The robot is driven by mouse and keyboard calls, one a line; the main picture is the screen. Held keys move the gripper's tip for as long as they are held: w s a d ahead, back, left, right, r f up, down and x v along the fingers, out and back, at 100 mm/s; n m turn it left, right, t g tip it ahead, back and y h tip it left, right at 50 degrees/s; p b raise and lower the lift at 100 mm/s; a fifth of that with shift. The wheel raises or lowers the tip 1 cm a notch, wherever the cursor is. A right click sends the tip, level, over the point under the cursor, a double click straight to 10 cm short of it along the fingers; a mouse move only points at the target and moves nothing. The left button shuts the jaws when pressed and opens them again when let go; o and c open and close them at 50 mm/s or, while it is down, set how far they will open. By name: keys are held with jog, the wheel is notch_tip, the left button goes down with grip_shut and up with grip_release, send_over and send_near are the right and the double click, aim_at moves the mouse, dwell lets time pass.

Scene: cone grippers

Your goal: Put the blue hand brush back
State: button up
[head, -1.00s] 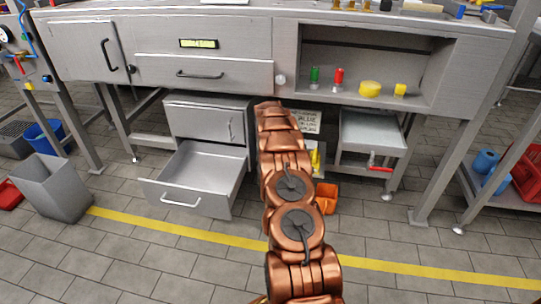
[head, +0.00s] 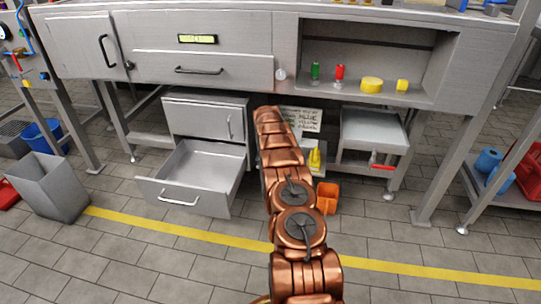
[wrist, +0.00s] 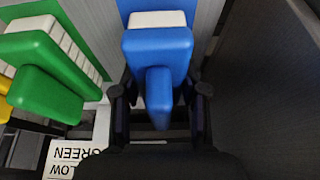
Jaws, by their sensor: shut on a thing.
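The blue hand brush (wrist: 157,48) is in the middle of the wrist view, with pale bristles at its far end. My gripper (wrist: 160,96) has its dark fingers on both sides of the brush's handle and is shut on it. A green hand brush (wrist: 45,65) is close by on the left, and part of a yellow one (wrist: 5,80) shows at the left edge. Behind the blue brush is a strip of blue backing (wrist: 128,6). I cannot tell whether the brush touches it.
A dark upright surface (wrist: 270,85) stands close on the right in the wrist view. In the head view, an open drawer (head: 190,180) juts out left of my arm. An orange bin (head: 327,198) stands on the floor just right of it. The front floor is mostly clear.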

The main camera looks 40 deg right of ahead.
jog(key=shift+f, duration=0.25)
jog(key=o, duration=1)
jog(key=shift+f, duration=0.1)
jog(key=shift+p+v, duration=0.5)
jog(key=shift+v, duration=0.65)
jog(key=shift+p+v, duration=0.95)
jog(key=shift+v, duration=1.8)
